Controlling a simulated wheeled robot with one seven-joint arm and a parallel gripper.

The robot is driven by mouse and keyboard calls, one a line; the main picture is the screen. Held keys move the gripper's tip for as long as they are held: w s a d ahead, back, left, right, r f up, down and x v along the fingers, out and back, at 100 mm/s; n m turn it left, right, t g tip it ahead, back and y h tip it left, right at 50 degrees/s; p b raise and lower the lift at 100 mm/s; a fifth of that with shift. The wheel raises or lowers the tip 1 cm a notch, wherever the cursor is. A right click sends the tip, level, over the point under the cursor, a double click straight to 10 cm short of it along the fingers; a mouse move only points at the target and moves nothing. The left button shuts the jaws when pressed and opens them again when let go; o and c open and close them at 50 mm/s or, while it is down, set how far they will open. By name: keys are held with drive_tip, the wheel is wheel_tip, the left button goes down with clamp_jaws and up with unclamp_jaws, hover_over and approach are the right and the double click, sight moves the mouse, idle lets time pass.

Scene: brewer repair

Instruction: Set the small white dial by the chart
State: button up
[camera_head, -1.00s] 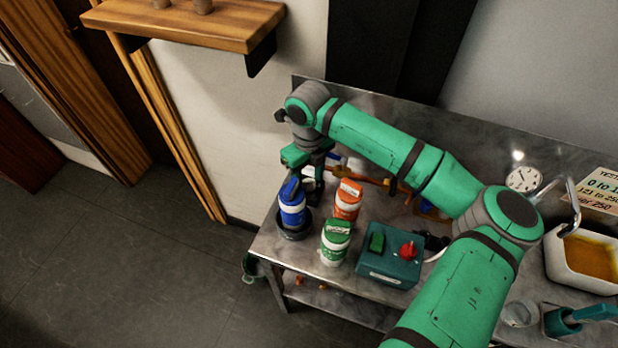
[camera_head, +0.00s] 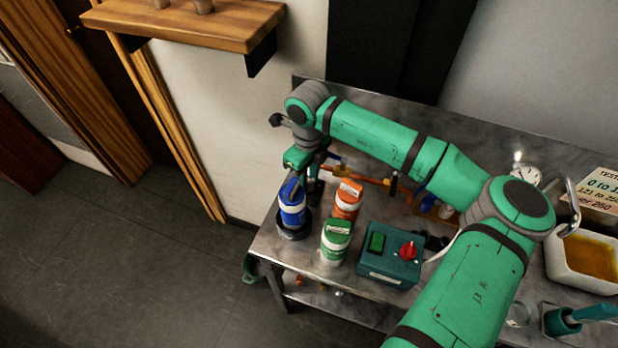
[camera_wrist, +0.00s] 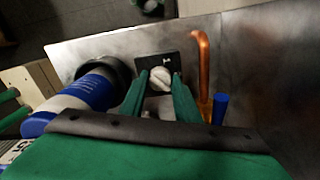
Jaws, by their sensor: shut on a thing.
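The small white dial (camera_wrist: 160,78) sits on a black plate with pale marks in the wrist view. My gripper (camera_wrist: 159,84) is shut on it, with one green finger at each side of the knob. The dial's setting is too small to read. In the head view my gripper (camera_head: 309,182) is behind the blue bottle, at the back left of the steel table, and the dial is hidden there.
A blue and white bottle (camera_head: 292,208) in a black cup stands close by my gripper. Orange (camera_head: 346,202) and green (camera_head: 335,243) bottles and a teal switch box (camera_head: 388,258) stand in front. A copper pipe (camera_wrist: 203,70) with a blue handle (camera_wrist: 220,108) is right of the dial.

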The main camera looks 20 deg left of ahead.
drive_tip(key=n, duration=0.4)
drive_tip(key=shift+w+n, duration=0.1)
drive_tip(key=shift+n, duration=2.5)
drive_tip(key=o, duration=1)
drive_tip(key=shift+r, duration=0.1)
wheel_tip(320, 180, up, 11)
drive_tip(key=shift+f, duration=0.2)
